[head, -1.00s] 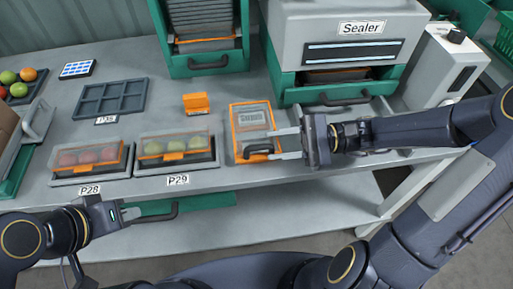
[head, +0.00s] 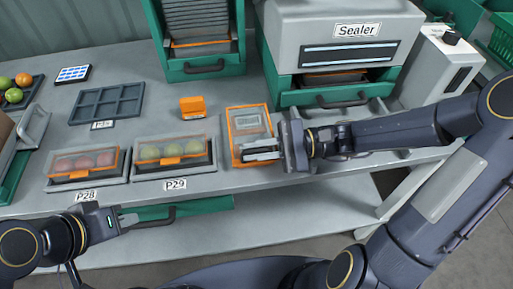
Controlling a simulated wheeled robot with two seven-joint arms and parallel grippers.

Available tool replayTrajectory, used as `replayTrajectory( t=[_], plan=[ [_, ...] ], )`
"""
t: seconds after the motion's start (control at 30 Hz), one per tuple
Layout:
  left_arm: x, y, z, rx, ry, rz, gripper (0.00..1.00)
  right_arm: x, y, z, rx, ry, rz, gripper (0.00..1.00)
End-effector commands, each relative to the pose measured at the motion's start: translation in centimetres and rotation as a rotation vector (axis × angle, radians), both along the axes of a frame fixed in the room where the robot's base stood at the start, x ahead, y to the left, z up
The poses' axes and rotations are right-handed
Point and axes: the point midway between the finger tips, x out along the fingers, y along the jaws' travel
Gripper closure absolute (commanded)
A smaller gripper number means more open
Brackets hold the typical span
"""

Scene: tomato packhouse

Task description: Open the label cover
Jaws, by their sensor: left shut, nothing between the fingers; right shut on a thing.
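The label cover (head: 248,122) is a clear lid in an orange frame, lying flat on the table in front of the sealer. A label seems to lie under its clear pane. My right gripper (head: 262,150) is at the cover's near edge, shut on its handle, which the fingers mostly hide. The cover looks closed. My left gripper (head: 130,220) is shut and empty at the lower left, in front of the table's edge and apart from the cover.
Two lidded trays of tomatoes, P28 (head: 86,182) and P29 (head: 176,174), stand left of the cover. A small orange block (head: 192,108) and an empty grey compartment tray (head: 108,103) lie behind them. The sealer (head: 345,75) stands behind right.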

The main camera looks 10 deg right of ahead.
Motion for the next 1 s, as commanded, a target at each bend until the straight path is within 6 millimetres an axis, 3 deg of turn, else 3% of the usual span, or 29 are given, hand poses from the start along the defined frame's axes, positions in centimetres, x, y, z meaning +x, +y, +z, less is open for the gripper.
replayTrajectory(
  t=[0.37,1.0],
  plan=[
    [0.0,0.0,1.3,0.000,0.000,0.000,1.00,0.1,0.0,1.0,-0.001,0.029,0.001,1.00],
    [0.0,0.0,13.1,0.000,0.000,0.000,1.00,3.4,0.0,8.1,-0.001,0.447,0.001,1.00]
  ],
)
